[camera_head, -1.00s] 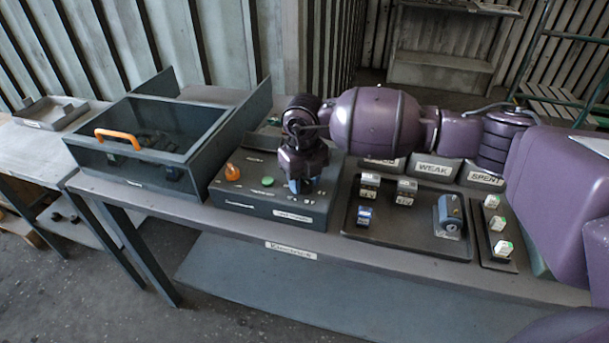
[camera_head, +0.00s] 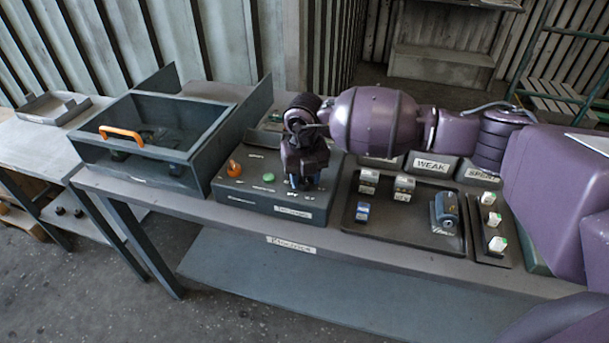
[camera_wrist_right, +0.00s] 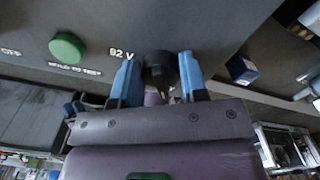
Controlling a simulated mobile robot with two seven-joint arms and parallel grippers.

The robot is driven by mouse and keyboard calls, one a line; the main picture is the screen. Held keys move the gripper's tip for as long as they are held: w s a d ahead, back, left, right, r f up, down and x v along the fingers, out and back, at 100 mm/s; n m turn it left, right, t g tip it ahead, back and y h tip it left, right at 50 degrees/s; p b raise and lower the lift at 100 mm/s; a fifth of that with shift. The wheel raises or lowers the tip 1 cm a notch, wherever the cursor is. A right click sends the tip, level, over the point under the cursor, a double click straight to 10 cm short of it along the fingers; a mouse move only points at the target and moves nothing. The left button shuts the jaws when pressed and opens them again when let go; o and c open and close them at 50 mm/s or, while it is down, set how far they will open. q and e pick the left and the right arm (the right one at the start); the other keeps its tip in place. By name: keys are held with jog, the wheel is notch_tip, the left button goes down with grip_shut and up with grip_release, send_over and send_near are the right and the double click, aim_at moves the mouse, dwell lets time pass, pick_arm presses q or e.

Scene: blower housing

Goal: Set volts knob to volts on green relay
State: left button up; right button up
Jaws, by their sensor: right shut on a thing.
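My right gripper (camera_head: 300,184) points down over the right part of the grey control box (camera_head: 240,199). In the right wrist view, its two blue fingers (camera_wrist_right: 158,75) are shut on a dark round knob (camera_wrist_right: 158,68), the volts knob. A "92 V" marking (camera_wrist_right: 122,53) is printed just left of the knob; the other markings around it are hidden or too small to read. Small white relays with green on them (camera_head: 493,221) stand in the narrow tray at the right; their print is not legible. My left gripper is not in view.
A dark tray (camera_head: 400,241) at right holds several relays and a blue-grey cylinder part (camera_head: 446,209). "WEAK" bin (camera_head: 431,164) stands behind.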

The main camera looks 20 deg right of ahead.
jog(key=o, duration=0.9)
notch_tip(320, 180, up, 11)
jog(key=shift+f, duration=0.1)
dwell(0.3)
